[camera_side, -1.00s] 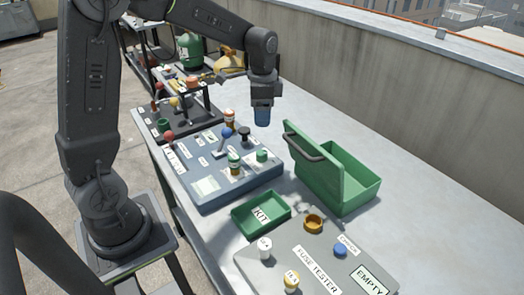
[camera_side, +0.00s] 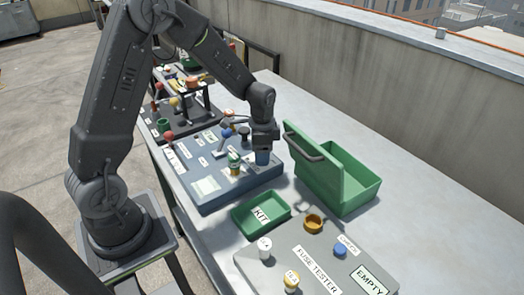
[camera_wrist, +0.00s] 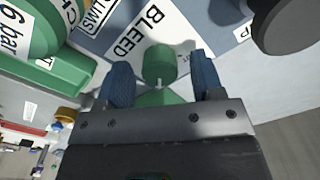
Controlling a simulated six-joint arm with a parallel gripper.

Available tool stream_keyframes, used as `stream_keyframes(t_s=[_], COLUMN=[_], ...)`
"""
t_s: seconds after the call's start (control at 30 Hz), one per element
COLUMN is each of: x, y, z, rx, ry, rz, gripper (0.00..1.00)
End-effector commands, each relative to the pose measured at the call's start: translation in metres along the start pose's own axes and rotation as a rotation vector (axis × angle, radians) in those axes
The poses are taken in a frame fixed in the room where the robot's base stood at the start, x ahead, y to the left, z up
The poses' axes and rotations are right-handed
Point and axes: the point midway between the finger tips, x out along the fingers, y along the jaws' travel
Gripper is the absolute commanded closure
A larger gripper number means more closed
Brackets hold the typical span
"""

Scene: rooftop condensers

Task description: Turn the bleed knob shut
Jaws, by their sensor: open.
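The bleed knob is a small green knob (camera_wrist: 160,62) beside a white label reading BLEED (camera_wrist: 143,28) in the wrist view. A short pale mark shows on its near side. It lies between and just beyond the fingertips, with a gap on each side. My gripper (camera_wrist: 161,75) is open, its two blue fingers on either side of the knob. In the side view my gripper (camera_side: 262,158) points down at the right part of the blue-grey panel (camera_side: 218,192), and it hides the knob there.
A green toolbox (camera_side: 345,185) with raised lid stands close on the right. A green KIT tray (camera_side: 240,221) and a fuse tester (camera_side: 300,245) lie nearer.

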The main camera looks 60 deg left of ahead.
Motion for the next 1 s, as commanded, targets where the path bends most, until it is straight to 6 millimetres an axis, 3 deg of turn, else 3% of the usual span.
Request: stream_keyframes(t_s=[0.13,0.63,1.0], x=[-0.0001,-0.0005,-0.0007], y=[0.0000,0.0000,-0.0001], z=[0.0000,0.0000,-0.0001], rx=[0.000,0.000,-0.068], ry=[0.000,0.000,0.000], rz=[0.000,0.000,0.000], gripper=[0.41,0.88,0.88])
